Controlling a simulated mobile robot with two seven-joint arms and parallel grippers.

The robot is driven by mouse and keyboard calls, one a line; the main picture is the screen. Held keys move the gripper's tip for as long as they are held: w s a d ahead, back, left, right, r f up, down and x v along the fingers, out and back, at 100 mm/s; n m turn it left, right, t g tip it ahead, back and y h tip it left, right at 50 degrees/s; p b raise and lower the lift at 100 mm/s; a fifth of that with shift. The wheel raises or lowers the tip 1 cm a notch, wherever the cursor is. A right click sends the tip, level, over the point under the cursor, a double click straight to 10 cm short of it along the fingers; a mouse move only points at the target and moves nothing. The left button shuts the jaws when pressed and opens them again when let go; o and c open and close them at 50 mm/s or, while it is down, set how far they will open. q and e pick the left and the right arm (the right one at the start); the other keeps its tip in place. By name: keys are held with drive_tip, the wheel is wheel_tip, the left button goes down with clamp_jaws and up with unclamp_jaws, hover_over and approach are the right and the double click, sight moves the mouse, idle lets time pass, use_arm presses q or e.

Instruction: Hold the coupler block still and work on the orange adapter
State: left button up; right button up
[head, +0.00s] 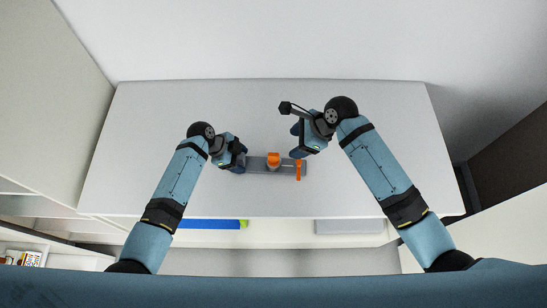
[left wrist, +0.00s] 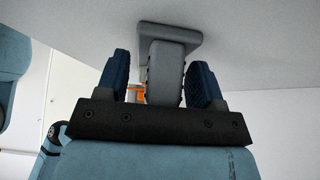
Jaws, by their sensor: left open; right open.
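The grey coupler block (head: 256,163) lies on the table, a long low piece seen from above in the head view. An orange rounded part (head: 274,160), which looks like the adapter, sits at its middle. A thin orange bar (head: 298,170) is at its right end. My left gripper (head: 241,160) is at the block's left end, open. In the left wrist view its two blue fingers stand either side of a grey T-shaped part (left wrist: 165,72), with gaps visible; a bit of orange (left wrist: 138,93) shows behind. My right gripper (head: 297,142) is open and empty, above and behind the right end.
The pale table (head: 370,190) is otherwise clear on both sides. Below its front edge are a blue and green item (head: 210,224) and a grey one (head: 348,227) on a shelf. A wall stands behind the table.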

use_arm(q)
drive_tip(key=v, duration=1.2)
